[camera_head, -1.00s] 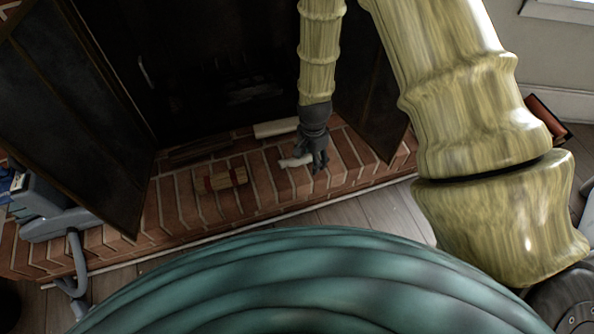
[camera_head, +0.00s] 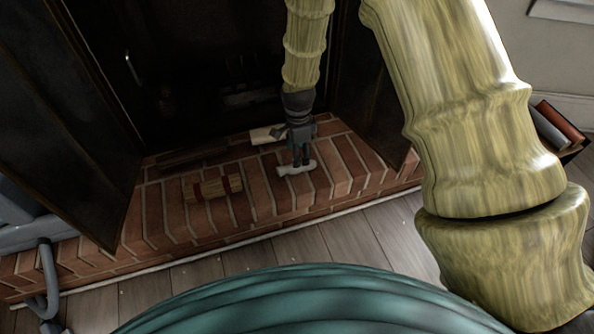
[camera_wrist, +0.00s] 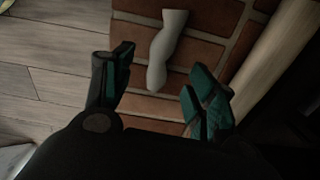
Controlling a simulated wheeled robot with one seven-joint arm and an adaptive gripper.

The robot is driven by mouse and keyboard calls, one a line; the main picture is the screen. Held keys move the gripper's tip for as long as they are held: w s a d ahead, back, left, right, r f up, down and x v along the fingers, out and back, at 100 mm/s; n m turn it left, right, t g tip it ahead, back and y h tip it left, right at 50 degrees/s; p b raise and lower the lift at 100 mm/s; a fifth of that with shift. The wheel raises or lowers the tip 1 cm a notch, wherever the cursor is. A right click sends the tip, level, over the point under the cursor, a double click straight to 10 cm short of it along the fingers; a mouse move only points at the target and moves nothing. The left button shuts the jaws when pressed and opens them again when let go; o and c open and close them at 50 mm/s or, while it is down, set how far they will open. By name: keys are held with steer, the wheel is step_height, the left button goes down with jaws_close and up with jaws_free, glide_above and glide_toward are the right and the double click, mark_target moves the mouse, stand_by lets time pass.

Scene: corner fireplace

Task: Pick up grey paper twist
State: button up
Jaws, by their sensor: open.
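The grey paper twist (camera_head: 297,168) lies on the brick hearth near its front edge, pale and narrow-waisted. In the wrist view the grey paper twist (camera_wrist: 168,48) lies on the bricks, seen beyond and between my two fingers. My gripper (camera_head: 301,161) points down at the twist, its fingertips overlapping it in the head view. In the wrist view my gripper (camera_wrist: 158,74) is open, with green finger pads on either side and nothing between them. Contact with the twist cannot be told.
A bundle of sticks with red bands (camera_head: 213,188) lies left on the hearth. A dark stick (camera_head: 190,157) and a pale block (camera_head: 266,135) lie behind. Open dark fireplace doors (camera_head: 62,100) flank the hearth. Plank floor (camera_head: 300,240) is in front.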

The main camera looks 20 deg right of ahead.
steer(key=shift+w+f+b, duration=0.15)
steer(key=shift+f+b, duration=1.95)
steer(key=shift+f, duration=1.8)
steer(key=shift+c, duration=0.2)
steer(key=c, duration=0.8)
